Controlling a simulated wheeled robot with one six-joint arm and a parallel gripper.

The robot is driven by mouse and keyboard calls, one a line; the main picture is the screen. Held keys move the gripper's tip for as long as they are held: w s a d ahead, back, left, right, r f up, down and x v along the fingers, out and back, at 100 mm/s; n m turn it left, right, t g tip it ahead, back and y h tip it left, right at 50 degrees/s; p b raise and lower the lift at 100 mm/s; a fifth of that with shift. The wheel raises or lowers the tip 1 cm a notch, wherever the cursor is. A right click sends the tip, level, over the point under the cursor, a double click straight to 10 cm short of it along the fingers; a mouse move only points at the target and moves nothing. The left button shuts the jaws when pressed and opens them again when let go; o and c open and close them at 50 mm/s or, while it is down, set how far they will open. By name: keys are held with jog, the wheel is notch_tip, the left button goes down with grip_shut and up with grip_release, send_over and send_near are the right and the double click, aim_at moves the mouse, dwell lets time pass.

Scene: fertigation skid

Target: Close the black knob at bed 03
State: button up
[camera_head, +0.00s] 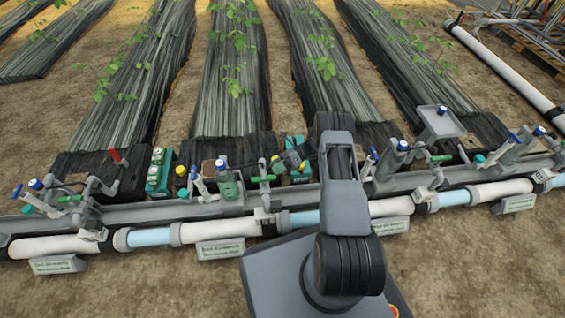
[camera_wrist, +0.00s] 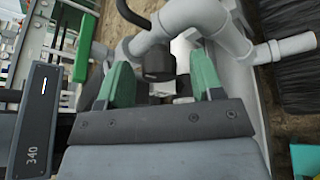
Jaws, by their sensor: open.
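In the wrist view a round black knob (camera_wrist: 158,63) sits by a grey pipe bend. My gripper (camera_wrist: 161,68) is open, its two green fingers apart on the left and right of the knob. Whether either finger touches the knob is unclear.
Grey pipes (camera_wrist: 200,18) pass close behind the fingers and to the right. A green lever (camera_wrist: 84,48) is at upper left in the wrist view. White main pipe (camera_head: 60,246), blue-capped valves and a red-handled valve (camera_head: 116,157) line the skid. Covered beds (camera_head: 225,90) lie behind.

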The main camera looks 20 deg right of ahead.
jog(key=p+v, duration=0.1)
jog(key=v, duration=1.2)
jog(key=shift+d+r, duration=0.15)
jog(key=shift+d, duration=0.15)
jog(key=s+a+r+n+h+p, duration=0.1)
jog(key=a+r+n+h+p, duration=0.35)
jog(key=r, duration=0.85)
jog(key=a+r+n+h+p, duration=0.1)
jog(key=r+n+p, duration=0.1)
jog(key=r+p, duration=0.85)
jog(key=s+a+r+n+h+p, duration=0.15)
jog(key=r+n+p, duration=0.25)
jog(key=r, duration=1.2)
jog(key=s+a+r+n+t+h+p, duration=0.1)
jog(key=s+r+n+p, duration=0.4)
jog(key=r, duration=0.5)
jog(key=s+a+r+n+t+h+p, duration=0.2)
jog(key=s+a+r+n+h+p, duration=0.1)
jog(key=s+r+p, duration=0.5)
jog(key=s+a+r+n+t+h+p, duration=0.2)
jog(key=s+r+n+h+p, duration=0.2)
jog(key=r, duration=0.9)
jog(key=s+n+p, duration=0.3)
jog(key=shift+a, duration=0.4)
jog(key=shift+r, duration=0.1)
